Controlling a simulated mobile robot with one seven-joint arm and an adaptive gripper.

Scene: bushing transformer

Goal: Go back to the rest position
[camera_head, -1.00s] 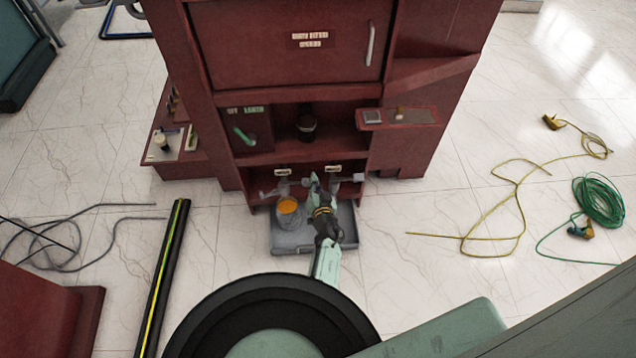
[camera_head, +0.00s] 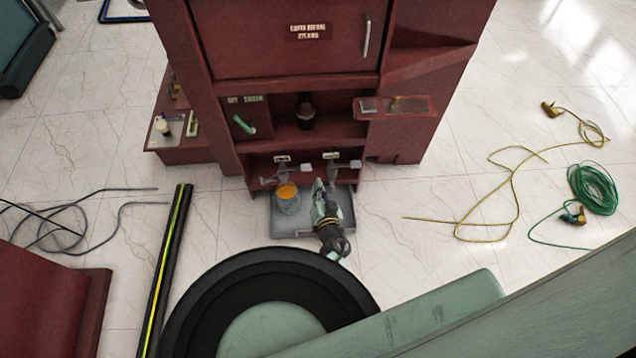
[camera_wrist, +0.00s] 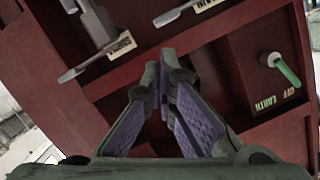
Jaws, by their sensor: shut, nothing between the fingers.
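My gripper (camera_wrist: 160,85) is shut and empty in the wrist view, its two fingertips meeting in front of the dark red cabinet. In the head view my gripper (camera_head: 318,188) is small and partly hidden by my arm, in front of the cabinet's lower opening and above the grey tray (camera_head: 258,222). The dark red cabinet (camera_head: 285,50) stands upright ahead. Two grey valve handles with labels show in its lower opening, and the right one (camera_head: 347,165) is close to my gripper. A green-handled earth switch (camera_head: 243,124) sits on the shelf above; it also shows in the wrist view (camera_wrist: 286,72).
A metal bucket (camera_head: 287,203) with orange contents stands on the tray. A black pole with a yellow stripe (camera_head: 165,270) lies at left. Grey cables (camera_head: 70,225) lie on the left floor, yellow (camera_head: 512,200) and green (camera_head: 592,188) cables on the right.

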